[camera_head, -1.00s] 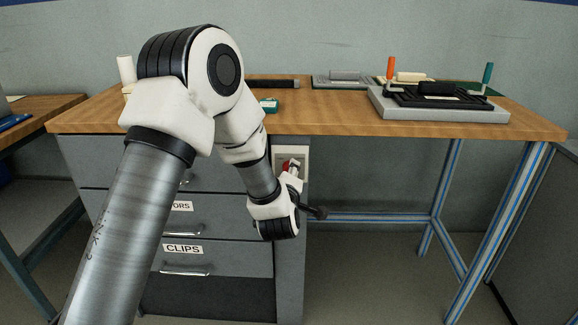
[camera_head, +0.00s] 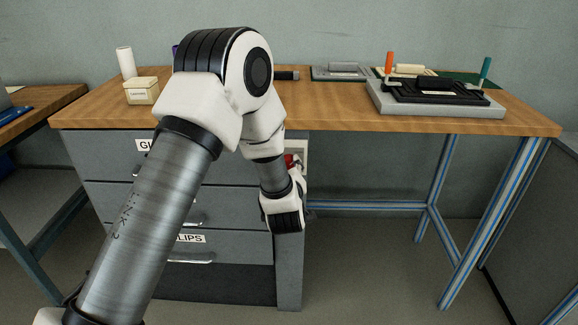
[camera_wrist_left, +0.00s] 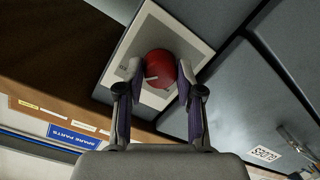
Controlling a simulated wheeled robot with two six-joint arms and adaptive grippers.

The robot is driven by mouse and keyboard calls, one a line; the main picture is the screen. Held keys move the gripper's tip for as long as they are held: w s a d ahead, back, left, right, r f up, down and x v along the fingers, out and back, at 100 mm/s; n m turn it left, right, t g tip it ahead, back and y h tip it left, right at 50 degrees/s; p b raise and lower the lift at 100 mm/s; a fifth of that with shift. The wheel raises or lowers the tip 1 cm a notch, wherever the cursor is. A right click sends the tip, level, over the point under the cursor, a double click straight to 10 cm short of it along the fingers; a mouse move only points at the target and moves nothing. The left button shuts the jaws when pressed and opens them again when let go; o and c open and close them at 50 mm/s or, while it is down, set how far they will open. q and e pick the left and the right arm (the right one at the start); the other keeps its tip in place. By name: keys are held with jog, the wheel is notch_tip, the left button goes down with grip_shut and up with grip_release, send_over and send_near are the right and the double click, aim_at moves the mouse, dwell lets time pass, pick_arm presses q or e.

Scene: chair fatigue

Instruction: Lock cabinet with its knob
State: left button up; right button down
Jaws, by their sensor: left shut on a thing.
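The red knob (camera_wrist_left: 161,66) sits on a pale square plate (camera_wrist_left: 190,33) on the grey cabinet (camera_head: 290,270). A small white pointer shows on the knob's edge in the left wrist view. My left gripper (camera_wrist_left: 158,75) has its two fingers on either side of the knob, shut on it. In the head view only a bit of the red knob (camera_head: 289,160) shows beside my left wrist, and the fingers are mostly hidden. My right gripper is in neither view now.
Drawers (camera_head: 240,248) with labels and bar handles fill the cabinet front left of the knob. The wooden tabletop (camera_head: 330,115) overhangs just above. Right of the cabinet, the space under the table is open back to a blue-edged leg frame (camera_head: 437,180).

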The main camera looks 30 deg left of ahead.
pick_arm(q)
jog(key=o, duration=1.2)
jog(key=shift+c, duration=0.2)
jog(key=v, duration=1.2)
